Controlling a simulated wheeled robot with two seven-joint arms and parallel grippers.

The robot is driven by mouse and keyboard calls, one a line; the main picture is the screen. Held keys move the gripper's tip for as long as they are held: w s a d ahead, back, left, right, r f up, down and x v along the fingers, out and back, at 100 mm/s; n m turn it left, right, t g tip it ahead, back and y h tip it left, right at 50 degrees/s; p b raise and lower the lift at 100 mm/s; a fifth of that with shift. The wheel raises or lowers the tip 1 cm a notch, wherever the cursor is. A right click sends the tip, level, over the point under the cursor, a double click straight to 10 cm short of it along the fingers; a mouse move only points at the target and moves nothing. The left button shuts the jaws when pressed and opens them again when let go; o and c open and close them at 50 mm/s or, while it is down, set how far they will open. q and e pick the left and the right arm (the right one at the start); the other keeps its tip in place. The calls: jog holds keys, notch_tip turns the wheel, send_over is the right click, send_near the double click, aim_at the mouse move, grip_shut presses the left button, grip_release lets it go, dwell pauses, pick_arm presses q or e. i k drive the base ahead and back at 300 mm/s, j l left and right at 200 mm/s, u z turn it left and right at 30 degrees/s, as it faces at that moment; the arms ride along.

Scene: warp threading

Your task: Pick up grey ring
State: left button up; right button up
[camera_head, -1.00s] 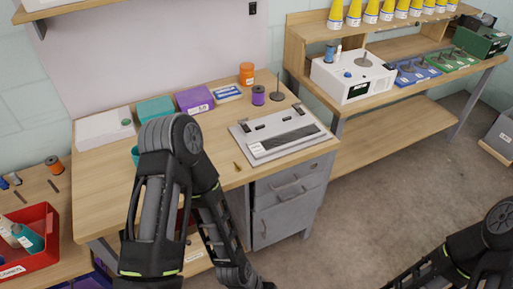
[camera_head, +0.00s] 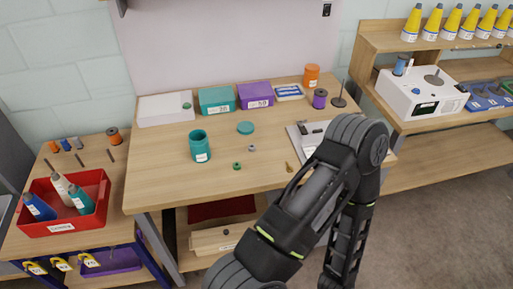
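A small grey ring (camera_head: 252,148) lies flat on the wooden workbench (camera_head: 165,170), near its middle. It is right of an open teal jar (camera_head: 200,146) and just below a round teal lid (camera_head: 245,128). A small green ring (camera_head: 237,166) lies in front and to the left of it. One of my arms is bent at the lower right, its elbow over the bench's right part. Its forearm runs down out of the picture, so its gripper is not in view. My other gripper is not in view either.
A white box, a teal bin (camera_head: 216,100), a purple bin (camera_head: 254,95) and an orange jar (camera_head: 311,76) line the back. A grey plate (camera_head: 300,142) is partly hidden by my arm. A red crate (camera_head: 68,205) with bottles stands on the left table. The bench's left front is clear.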

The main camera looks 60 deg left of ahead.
aim_at(252, 146)
jog(key=k+j, duration=0.4)
jog(key=j, duration=0.2)
jog(key=k+j, duration=0.45)
jog(key=j, duration=0.1)
